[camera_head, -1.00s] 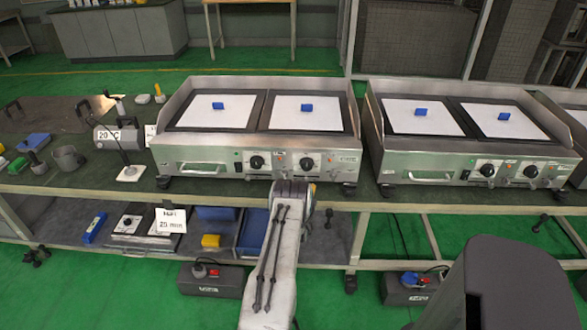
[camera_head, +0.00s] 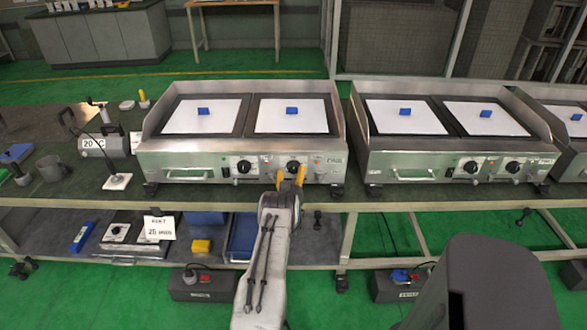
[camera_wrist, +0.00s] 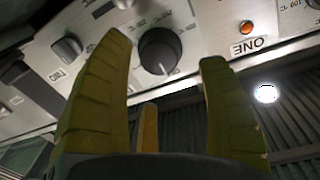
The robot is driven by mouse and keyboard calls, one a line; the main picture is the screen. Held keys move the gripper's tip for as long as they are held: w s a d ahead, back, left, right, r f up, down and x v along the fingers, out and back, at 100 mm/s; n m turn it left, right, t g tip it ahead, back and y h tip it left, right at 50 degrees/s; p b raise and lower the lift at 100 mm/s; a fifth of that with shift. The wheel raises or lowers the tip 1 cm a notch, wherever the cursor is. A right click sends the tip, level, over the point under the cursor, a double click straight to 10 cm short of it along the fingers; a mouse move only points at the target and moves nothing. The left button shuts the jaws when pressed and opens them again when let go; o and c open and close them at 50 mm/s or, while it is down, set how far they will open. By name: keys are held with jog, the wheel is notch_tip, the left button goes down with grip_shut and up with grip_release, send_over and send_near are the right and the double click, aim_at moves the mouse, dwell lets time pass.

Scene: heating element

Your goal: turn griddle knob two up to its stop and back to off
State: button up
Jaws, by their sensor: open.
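The left griddle (camera_head: 200,158) has two round black knobs on its front panel. My gripper (camera_head: 290,178) is in front of the right knob (camera_head: 293,165), its yellow fingers open and pointing at the panel. In the wrist view, that dark knob (camera_wrist: 160,52) shows between the open fingertips of my gripper (camera_wrist: 164,50). I see no clear contact. The knob's pale pointer line faces the bottom of the wrist picture, slightly right. The left knob (camera_head: 244,166) stands free. I cannot read which is numbered two.
An orange lamp (camera_wrist: 246,27) and a label reading ONE (camera_wrist: 250,46) are on the panel, with a smaller dark switch (camera_wrist: 66,48) at the left. A second griddle (camera_head: 455,158) stands to the right. The bench edge (camera_head: 120,202) runs below the panel.

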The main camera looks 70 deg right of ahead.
aim_at(294, 169)
jog(key=shift+x, duration=1.8)
jog(key=shift+d, duration=0.15)
jog(key=shift+r, duration=0.15)
jog(key=c, duration=1.2)
